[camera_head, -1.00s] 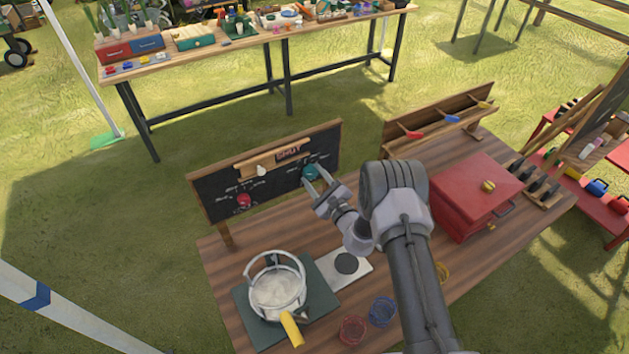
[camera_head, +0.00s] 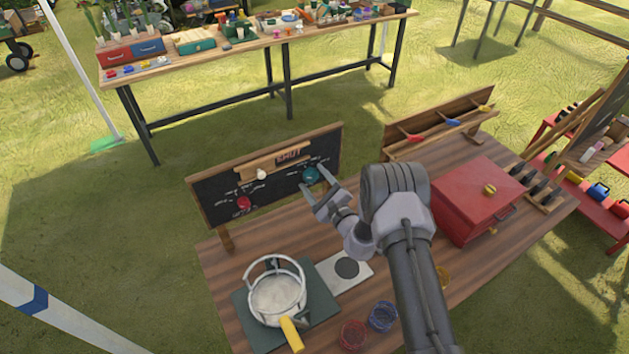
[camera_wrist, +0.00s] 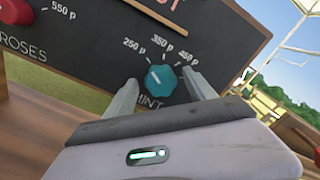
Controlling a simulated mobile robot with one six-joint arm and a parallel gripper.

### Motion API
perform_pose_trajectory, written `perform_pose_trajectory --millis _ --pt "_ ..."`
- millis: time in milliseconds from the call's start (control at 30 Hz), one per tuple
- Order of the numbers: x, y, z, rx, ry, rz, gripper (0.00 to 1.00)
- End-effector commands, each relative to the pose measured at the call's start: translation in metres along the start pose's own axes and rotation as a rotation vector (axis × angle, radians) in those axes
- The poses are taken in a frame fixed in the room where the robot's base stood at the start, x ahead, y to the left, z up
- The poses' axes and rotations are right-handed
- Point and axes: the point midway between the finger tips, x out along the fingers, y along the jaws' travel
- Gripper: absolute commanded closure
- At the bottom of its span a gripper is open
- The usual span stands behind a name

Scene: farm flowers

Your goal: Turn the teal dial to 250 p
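The teal dial (camera_head: 310,174) is on the right part of a dark upright price board (camera_head: 222,189). In the wrist view the teal dial (camera_wrist: 161,79) sits above the word MINT, with 250 p at its upper left, 350 p above and 450 p at its upper right. A small pale mark shows toward its upper left, but its exact setting is hard to read. My gripper (camera_head: 315,180) is open in front of the board. In the wrist view its fingers (camera_wrist: 160,83) appear on either side of the dial, with visible gaps; contact is not evident.
A red dial (camera_head: 243,203) sits at the board's left, near ROSES. A pot (camera_head: 277,293) with a yellow handle stands front left. A red box (camera_head: 474,199) stands to the right of my arm. A sloped wooden rack (camera_head: 437,122) stands behind.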

Motion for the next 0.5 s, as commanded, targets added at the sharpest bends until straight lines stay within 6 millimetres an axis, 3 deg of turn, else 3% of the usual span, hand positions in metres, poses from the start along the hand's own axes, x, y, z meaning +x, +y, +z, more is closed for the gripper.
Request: perform_pose_trajectory --millis 167,267,500 --pt "-0.005 0.0 -0.001 0.0 0.001 0.001 0.36" --pt "-0.022 0.0 -0.001 0.001 0.003 0.002 0.36" --pt "-0.103 -0.001 -0.002 0.005 0.006 -0.001 0.36"
